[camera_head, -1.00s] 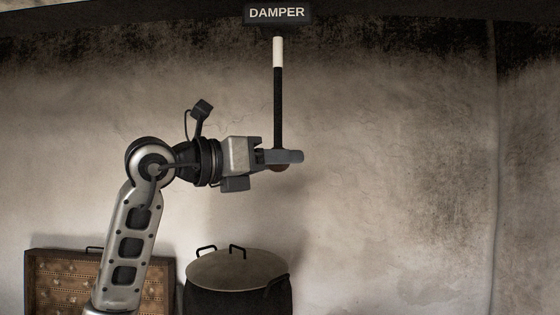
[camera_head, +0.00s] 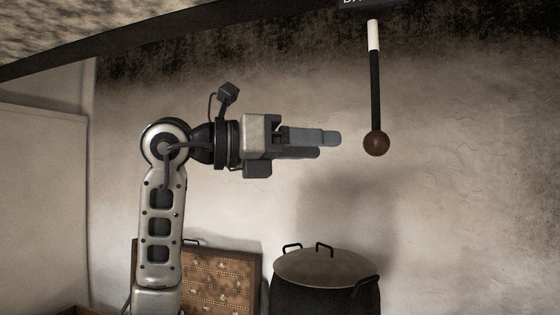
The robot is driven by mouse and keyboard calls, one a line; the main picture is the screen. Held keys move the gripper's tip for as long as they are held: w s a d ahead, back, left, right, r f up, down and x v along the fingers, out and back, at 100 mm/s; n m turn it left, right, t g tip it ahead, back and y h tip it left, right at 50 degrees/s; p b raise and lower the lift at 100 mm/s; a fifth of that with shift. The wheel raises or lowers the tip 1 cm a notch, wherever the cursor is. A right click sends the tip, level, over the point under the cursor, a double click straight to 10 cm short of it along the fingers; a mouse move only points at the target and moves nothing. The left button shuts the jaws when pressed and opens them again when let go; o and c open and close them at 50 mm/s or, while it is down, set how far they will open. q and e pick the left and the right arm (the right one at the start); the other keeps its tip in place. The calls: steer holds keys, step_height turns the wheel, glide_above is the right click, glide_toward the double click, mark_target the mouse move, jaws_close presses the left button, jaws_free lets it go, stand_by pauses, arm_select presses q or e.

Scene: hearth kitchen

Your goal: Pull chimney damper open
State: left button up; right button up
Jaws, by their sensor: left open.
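The damper rod (camera_head: 376,90) hangs straight down from a dark sign at the top edge, whose lettering is mostly cut off. The rod is black with a white band (camera_head: 374,35) near its top and a round brown knob (camera_head: 376,143) at its lower end. My left gripper (camera_head: 330,145) is open and empty, pointing right, with its fingertips a little left of the knob and apart from it in the picture. My right gripper is not in view.
A large dark lidded pot (camera_head: 325,285) stands below the rod. A patterned brown box (camera_head: 222,280) with a handle stands behind my left arm. A dark beam (camera_head: 150,45) crosses the upper left. The space right of the rod is clear.

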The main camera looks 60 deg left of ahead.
arm_select(q)
steer(key=b+v, duration=0.1)
steer(key=v, duration=0.4)
steer(key=shift+w, duration=0.15)
stand_by(0.3)
